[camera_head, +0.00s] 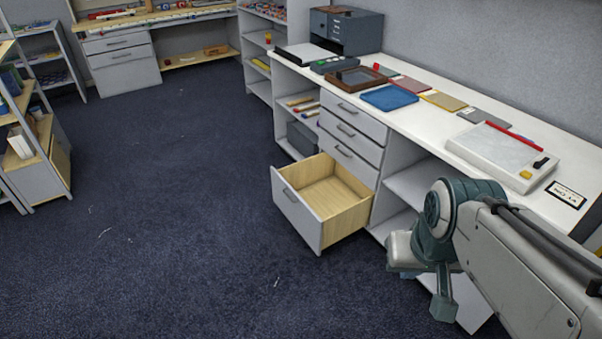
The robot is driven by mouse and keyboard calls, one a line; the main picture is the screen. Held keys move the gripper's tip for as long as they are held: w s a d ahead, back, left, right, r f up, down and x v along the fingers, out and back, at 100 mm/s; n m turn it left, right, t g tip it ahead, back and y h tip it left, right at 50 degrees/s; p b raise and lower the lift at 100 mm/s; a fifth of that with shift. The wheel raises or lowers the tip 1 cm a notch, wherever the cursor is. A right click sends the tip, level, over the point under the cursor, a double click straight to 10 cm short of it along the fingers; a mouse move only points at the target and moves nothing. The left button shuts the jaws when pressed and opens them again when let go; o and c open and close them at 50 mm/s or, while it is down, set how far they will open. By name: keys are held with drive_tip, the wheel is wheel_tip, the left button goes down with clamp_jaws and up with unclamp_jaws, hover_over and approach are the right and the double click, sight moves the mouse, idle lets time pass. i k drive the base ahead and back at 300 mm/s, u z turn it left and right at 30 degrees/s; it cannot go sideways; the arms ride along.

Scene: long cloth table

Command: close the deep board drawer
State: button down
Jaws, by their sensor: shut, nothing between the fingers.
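The deep board drawer (297,208) is the lowest drawer of the white unit under the long table. It is pulled well out, with a grey front, a horizontal handle (290,194) and a bare wooden inside that looks empty. My arm comes in from the lower right. My gripper (443,300) points down, to the right of the open drawer and apart from it, near the unit's open shelves. Its fingers are shut with nothing seen between them.
Three shut drawers (350,132) sit above the open one. The white tabletop (425,127) holds a blue tray (389,98), coloured sheets and a white board device (502,155). Open shelves (408,187) lie right of the drawers. The dark carpet (170,220) in front is clear.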

sight(325, 202)
drive_tip(key=i, duration=0.9)
drive_tip(key=u, duration=1.45)
drive_tip(key=i, duration=1.45)
drive_tip(key=z, duration=0.35)
